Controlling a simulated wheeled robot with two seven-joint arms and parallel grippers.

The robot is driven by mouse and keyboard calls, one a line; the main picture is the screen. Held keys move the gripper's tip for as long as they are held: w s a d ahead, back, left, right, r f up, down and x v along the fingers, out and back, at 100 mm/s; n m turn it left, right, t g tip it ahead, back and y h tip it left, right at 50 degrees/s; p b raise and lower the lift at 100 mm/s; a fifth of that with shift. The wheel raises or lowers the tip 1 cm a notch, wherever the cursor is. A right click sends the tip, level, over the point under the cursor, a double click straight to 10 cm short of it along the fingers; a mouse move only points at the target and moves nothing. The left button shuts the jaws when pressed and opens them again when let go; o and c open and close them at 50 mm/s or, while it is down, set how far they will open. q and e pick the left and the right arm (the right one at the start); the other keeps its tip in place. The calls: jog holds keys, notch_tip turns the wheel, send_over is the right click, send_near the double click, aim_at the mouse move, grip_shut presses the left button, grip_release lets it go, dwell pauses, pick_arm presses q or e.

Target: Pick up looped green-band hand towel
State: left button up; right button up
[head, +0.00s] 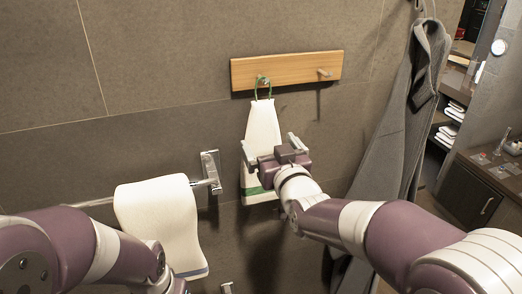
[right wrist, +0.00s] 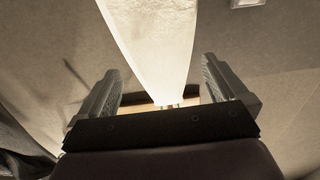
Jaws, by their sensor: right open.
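The white hand towel (head: 262,128) with a green band near its lower edge hangs by a green loop (head: 264,88) from a peg on the wooden rack (head: 287,70). My right gripper (head: 271,147) is in front of the towel's lower half and hides part of it. In the right wrist view the towel (right wrist: 152,40) runs between the two open fingers (right wrist: 160,85), which stand apart from it on both sides. My left arm comes in at the lower left; its gripper is out of the picture.
A second white towel with a blue edge (head: 160,222) hangs over a metal bar (head: 203,183) on the left. A grey robe (head: 402,118) hangs to the right of the rack. A dark cabinet (head: 470,195) stands at the far right. The rack's right peg (head: 325,73) is bare.

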aim_at(265, 136)
jog(key=w+p, duration=0.2)
jog(key=w+a+r+p, duration=0.1)
jog(key=shift+p, duration=0.3)
jog(key=shift+w+a+f, duration=0.1)
jog(key=shift+w+f, duration=0.05)
jog(key=shift+w, duration=0.35)
jog(key=shift+w+f, duration=0.15)
jog(key=shift+w, duration=0.3)
jog(key=shift+w+a+f, duration=0.2)
jog(key=shift+w+a, duration=0.05)
jog(key=shift+a, duration=0.05)
jog(key=shift+s+r, duration=0.1)
jog(key=shift+s, duration=0.1)
jog(key=c, duration=0.9)
jog(key=shift+d, duration=0.2)
jog(key=shift+c, duration=0.2)
jog(key=shift+a, duration=0.1)
